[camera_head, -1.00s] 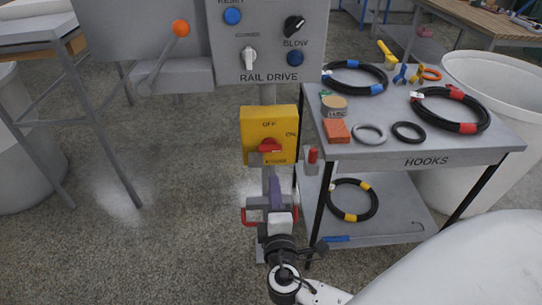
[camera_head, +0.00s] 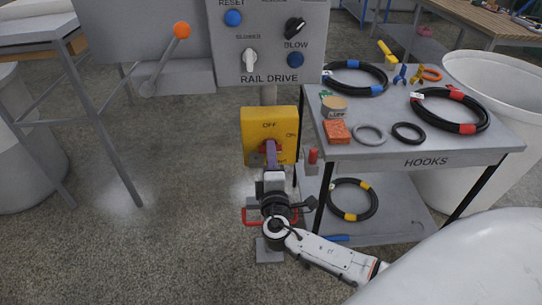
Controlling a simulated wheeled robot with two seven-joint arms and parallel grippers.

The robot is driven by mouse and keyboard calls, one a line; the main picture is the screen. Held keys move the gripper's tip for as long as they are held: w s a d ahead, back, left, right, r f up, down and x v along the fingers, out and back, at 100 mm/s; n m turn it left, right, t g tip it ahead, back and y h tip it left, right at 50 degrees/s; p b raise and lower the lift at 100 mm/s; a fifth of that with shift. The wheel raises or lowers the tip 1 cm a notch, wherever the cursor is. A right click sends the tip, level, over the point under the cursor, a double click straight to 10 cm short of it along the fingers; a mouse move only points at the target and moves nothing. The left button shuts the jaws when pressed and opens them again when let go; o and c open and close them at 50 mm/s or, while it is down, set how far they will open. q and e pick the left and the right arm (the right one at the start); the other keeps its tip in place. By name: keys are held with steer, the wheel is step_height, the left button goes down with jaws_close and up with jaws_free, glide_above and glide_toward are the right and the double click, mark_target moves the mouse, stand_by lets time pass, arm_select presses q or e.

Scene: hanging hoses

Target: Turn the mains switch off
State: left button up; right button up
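The mains switch is a yellow box (camera_head: 255,122) on a grey post, with OFF marked at the top and ON at the right. Its red knob (camera_head: 264,147) sits low on the box face and is partly hidden by my gripper. My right gripper (camera_head: 271,150) is raised in front of the knob, with its purple-grey fingers at or very near it. I cannot tell whether the fingers touch the knob or how far apart they are. The knob's pointing direction is hidden. My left gripper is not in view.
The RAIL DRIVE panel (camera_head: 270,77) with several knobs and buttons is above the switch. The HOOKS cart (camera_head: 420,148) stands close on the right, carrying coiled hoses and tools. A red handle (camera_head: 251,217) is below the switch. Open floor lies to the left.

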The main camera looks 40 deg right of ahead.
jaws_close()
steer(key=n+p, duration=0.6)
steer(key=n, duration=1.2)
steer(key=shift+a+p, duration=0.1)
steer(key=shift+p, duration=0.3)
steer(key=shift+f, duration=0.1)
stand_by(0.5)
jaws_free()
